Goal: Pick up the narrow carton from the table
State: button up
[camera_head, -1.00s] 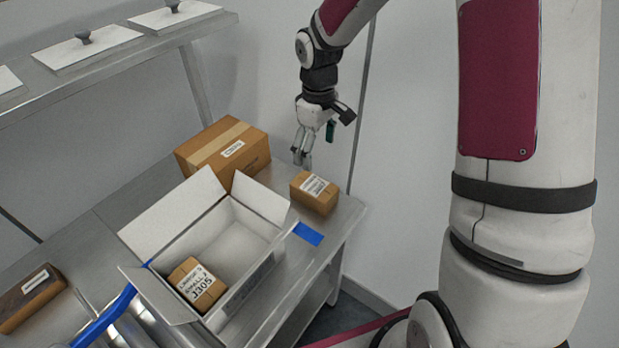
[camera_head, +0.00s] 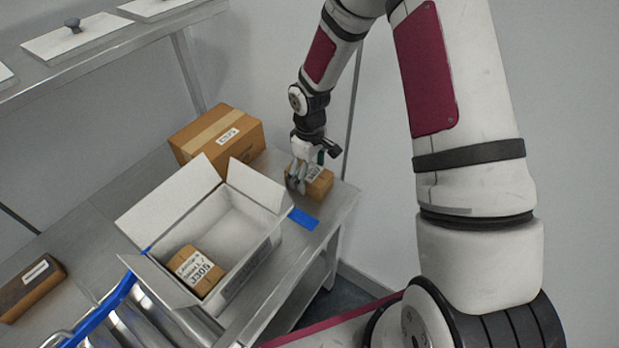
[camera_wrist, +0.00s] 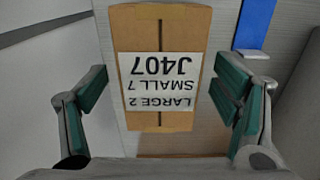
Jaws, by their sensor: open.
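The narrow carton (camera_head: 321,184) is a small brown box with a white label, lying at the far right end of the metal table. In the wrist view the carton (camera_wrist: 160,30) shows from above, its label upside down and reading J407, LARGE 2, SMALL 7. My gripper (camera_head: 297,184) is at the carton and hides its left part in the head view. In the wrist view my gripper (camera_wrist: 163,98) is open, with one green-padded finger on each side of the carton and a visible gap on both sides. Whether the fingertips reach below its top cannot be told.
An open white box (camera_head: 258,188) holding a small carton (camera_head: 186,264) stands left of my gripper. A larger taped carton (camera_head: 240,143) is behind it. Blue tape (camera_head: 303,219) marks the table near the edge. A dark carton (camera_head: 30,290) lies far left.

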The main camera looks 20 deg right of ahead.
jog(key=shift+f, duration=0.3)
jog(key=c, duration=1.4)
jog(key=shift+r, duration=0.15)
